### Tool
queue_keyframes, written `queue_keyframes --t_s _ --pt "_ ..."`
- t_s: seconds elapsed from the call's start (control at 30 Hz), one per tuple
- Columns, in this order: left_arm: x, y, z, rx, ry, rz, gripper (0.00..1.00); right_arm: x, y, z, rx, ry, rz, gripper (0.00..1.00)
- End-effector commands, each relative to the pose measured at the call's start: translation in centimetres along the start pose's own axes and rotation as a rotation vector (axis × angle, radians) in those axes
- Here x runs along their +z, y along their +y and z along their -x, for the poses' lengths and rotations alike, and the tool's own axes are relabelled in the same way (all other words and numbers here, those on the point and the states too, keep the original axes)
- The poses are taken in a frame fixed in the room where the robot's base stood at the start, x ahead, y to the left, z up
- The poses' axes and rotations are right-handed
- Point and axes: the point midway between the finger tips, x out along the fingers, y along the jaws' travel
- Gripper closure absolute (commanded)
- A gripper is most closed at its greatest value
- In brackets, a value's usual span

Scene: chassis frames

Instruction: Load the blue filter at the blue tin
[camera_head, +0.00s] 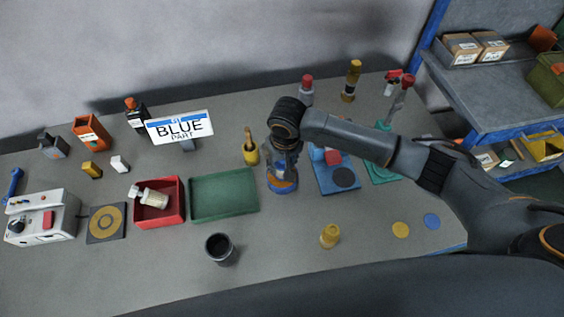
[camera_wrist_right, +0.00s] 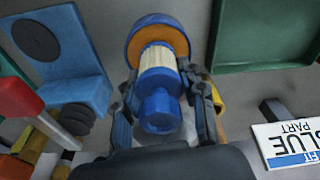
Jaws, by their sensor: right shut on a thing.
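My right gripper (camera_head: 282,168) points down over the middle of the table. In the right wrist view my right gripper (camera_wrist_right: 165,112) is shut on the blue filter (camera_wrist_right: 160,108), with a finger on each side. The filter has a blue cap and a pale ribbed body. Its far end meets a round blue piece with an orange face (camera_wrist_right: 137,48), seemingly the blue tin; it also shows below the gripper in the head view (camera_head: 283,186). I cannot tell whether the filter is seated in it or just above. My left gripper is not in view.
A green tray (camera_head: 224,195) and a red bin (camera_head: 172,187) holding a pale filter stand left of the gripper. A blue fixture (camera_head: 326,185) stands close on the right. A "BLUE PART" sign (camera_head: 180,127) stands behind. A black cup (camera_head: 220,248) and yellow piece (camera_head: 330,236) are in front.

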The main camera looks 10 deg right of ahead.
Motion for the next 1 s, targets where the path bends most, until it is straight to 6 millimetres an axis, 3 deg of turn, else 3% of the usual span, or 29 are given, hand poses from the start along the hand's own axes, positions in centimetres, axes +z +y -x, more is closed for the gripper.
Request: queue_keyframes --t_s 1.0 --pt "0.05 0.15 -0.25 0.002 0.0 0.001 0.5 0.09 -0.03 -0.87 -0.001 0.001 0.0 0.91"
